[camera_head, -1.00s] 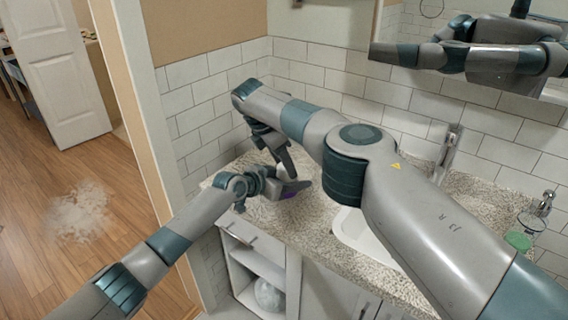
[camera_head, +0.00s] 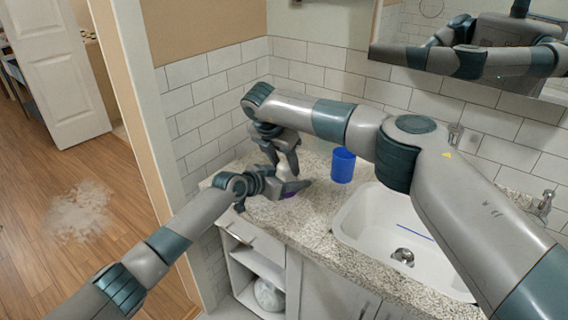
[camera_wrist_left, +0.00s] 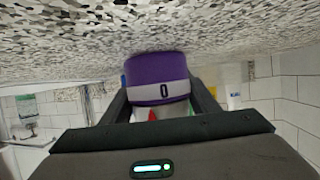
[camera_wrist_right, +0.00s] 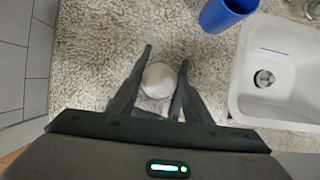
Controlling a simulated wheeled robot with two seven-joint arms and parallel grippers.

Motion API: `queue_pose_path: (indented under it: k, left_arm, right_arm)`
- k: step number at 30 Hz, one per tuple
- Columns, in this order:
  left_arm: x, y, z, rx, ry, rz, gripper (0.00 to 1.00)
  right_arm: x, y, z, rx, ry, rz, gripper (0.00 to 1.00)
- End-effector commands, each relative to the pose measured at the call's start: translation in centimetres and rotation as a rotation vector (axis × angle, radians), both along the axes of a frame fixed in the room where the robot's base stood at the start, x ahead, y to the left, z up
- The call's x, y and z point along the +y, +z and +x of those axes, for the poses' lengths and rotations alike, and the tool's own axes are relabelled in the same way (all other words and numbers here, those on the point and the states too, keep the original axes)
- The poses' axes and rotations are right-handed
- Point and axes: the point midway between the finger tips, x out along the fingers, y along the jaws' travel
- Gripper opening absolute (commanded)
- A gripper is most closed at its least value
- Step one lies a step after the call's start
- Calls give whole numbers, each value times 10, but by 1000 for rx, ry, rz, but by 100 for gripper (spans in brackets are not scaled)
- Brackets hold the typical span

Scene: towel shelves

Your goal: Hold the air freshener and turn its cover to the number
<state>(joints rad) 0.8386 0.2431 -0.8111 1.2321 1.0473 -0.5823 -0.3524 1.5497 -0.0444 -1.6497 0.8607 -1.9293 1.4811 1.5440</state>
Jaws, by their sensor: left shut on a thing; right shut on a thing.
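The air freshener stands on the counter at the left. In the head view only a small purple bit (camera_head: 288,194) of it shows between my grippers. In the left wrist view, which is upside down, its purple body (camera_wrist_left: 156,67) has a white band (camera_wrist_left: 160,92) with a black 0. My left gripper (camera_wrist_left: 160,84) is shut on this body from the side. My right gripper (camera_wrist_right: 166,62) points down from above and is shut on the round white top (camera_wrist_right: 159,80). The fingers hide much of the freshener in the head view.
A blue cup (camera_head: 343,166) stands on the speckled counter (camera_head: 320,212) behind and right of the grippers. A white sink (camera_head: 356,222) with a drain lies further right. Tiled walls close off the back and left. My right arm crosses above the counter.

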Motion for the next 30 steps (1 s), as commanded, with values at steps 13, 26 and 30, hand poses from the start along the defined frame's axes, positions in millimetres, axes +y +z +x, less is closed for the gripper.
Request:
queue_pose_path:
  k: [13,26,30]
  left_arm:
    - [0,-1,-1,1,-1,0,26]
    - [0,-1,0,2,-1,0,26]
    - [0,-1,0,2,-1,1,26]
  right_arm:
    - [-3,1,0,-2,310,1,23]
    - [-3,1,0,-3,372,0,23]
    - [-3,1,0,-3,371,1,23]
